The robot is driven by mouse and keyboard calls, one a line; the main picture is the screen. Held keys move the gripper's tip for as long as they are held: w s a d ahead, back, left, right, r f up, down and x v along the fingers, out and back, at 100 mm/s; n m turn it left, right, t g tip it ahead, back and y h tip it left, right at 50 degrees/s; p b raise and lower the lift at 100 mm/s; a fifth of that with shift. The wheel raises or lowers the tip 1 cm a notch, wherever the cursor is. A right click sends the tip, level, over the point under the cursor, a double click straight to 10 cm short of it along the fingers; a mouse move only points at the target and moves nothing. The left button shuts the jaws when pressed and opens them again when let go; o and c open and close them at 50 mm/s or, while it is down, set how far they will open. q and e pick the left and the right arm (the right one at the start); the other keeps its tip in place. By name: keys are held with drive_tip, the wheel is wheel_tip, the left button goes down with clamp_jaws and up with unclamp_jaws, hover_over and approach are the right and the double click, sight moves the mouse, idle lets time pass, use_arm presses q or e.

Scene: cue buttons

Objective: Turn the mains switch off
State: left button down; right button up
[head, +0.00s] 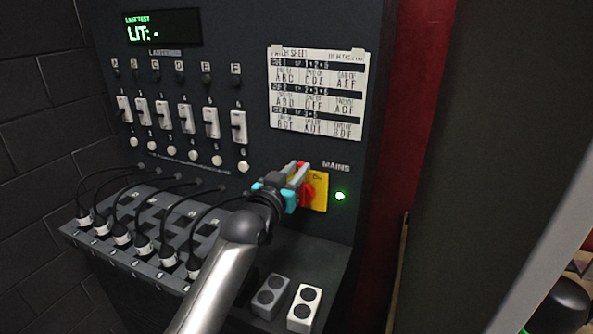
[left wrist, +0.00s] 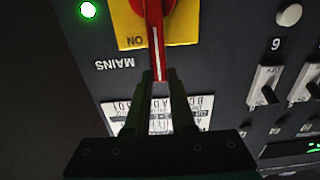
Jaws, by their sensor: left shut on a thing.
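The mains switch is a red rotary handle (head: 306,194) on a yellow plate (head: 320,192) at the panel's lower right. In the left wrist view the red handle (left wrist: 157,45) carries a white line and points toward the printed MAINS label, beside the word ON on the yellow plate (left wrist: 128,27). My left gripper (head: 298,184) is at the switch, shut on the handle. In the left wrist view its fingertips (left wrist: 160,80) close on either side of the handle's end. A green lamp (head: 340,196) beside the plate is lit. My right gripper is not in view.
Several toggle switches (head: 183,117) with round buttons fill the panel's left. A display (head: 160,27) reads "LIT: -". A printed sheet (head: 317,92) hangs above the switch. A ledge below carries plugged cables (head: 121,234) and two small blocks, one white (head: 304,307), one grey (head: 270,296).

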use_arm(q)
drive_tip(key=shift+a, duration=0.15)
idle(0.8)
drive_tip(key=w+a+f+n+b, duration=0.3)
drive_tip(key=a+f+n+b, duration=0.2)
drive_tip(key=n, duration=1.3)
drive_tip(key=shift+w+a+f, duration=0.2)
drive_tip(key=shift+a+f, duration=1.2)
drive_tip(key=shift+f, duration=0.6)
drive_tip(key=c, duration=0.8)
unclamp_jaws()
drive_tip(key=shift+o, duration=0.2)
drive_tip(key=shift+s, duration=0.1)
